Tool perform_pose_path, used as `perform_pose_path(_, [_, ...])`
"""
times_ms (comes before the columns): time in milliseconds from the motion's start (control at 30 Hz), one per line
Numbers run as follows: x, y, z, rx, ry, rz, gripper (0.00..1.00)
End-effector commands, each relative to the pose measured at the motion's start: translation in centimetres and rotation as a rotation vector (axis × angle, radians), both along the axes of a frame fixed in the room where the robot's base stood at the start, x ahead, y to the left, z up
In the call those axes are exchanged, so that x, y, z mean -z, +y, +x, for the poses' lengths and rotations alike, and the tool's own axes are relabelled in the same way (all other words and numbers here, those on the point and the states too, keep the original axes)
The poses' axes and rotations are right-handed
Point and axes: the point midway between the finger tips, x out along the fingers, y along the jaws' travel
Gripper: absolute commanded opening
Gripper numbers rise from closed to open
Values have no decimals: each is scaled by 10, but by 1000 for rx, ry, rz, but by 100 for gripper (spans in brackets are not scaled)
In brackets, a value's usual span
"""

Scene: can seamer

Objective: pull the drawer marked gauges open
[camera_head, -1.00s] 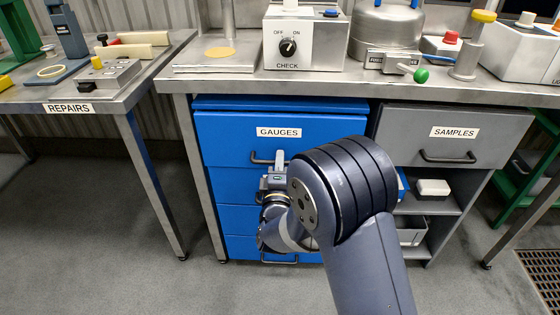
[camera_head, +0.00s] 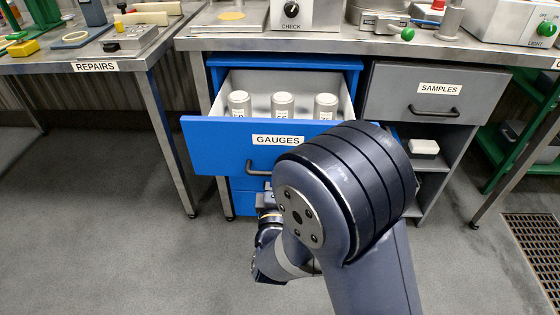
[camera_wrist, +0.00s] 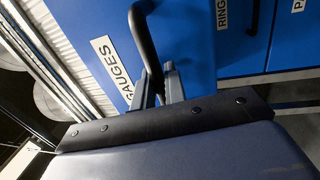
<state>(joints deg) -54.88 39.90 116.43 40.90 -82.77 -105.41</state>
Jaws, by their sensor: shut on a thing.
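The blue drawer marked gauges (camera_head: 215,146) stands well out from its cabinet under the bench in the head view. Three pale cylinders (camera_head: 283,106) with labels stand upright inside it. Its dark bar handle (camera_head: 256,169) shows on the front, partly hidden by my arm. In the wrist view, the handle (camera_wrist: 143,38) runs down between the fingers of my gripper (camera_wrist: 160,86), which is shut on it. The gauges label also shows beside it in the wrist view. In the head view my arm hides most of the gripper.
A grey drawer marked samples (camera_head: 438,90) is shut at the right, with open shelves below. The repairs table (camera_head: 98,68) stands at the left. The lower blue drawers (camera_head: 245,184) are shut. Grey floor in front is clear.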

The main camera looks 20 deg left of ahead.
Motion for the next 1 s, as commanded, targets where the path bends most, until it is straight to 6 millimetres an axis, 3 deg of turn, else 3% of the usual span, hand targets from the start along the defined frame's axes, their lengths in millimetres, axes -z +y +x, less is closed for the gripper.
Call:
perform_pose_path(100, [1, -3, -16, -3, 3, -2, 0])
perform_pose_path(300, [1, -7, -29, -1, 2, -2, 0])
perform_pose_path(733, [1, -7, -31, 0, 2, -1, 0])
perform_pose_path(767, [1, -7, -31, 0, 2, -1, 14])
perform_pose_path(1000, [0, -7, -31, 0, 1, 0, 29])
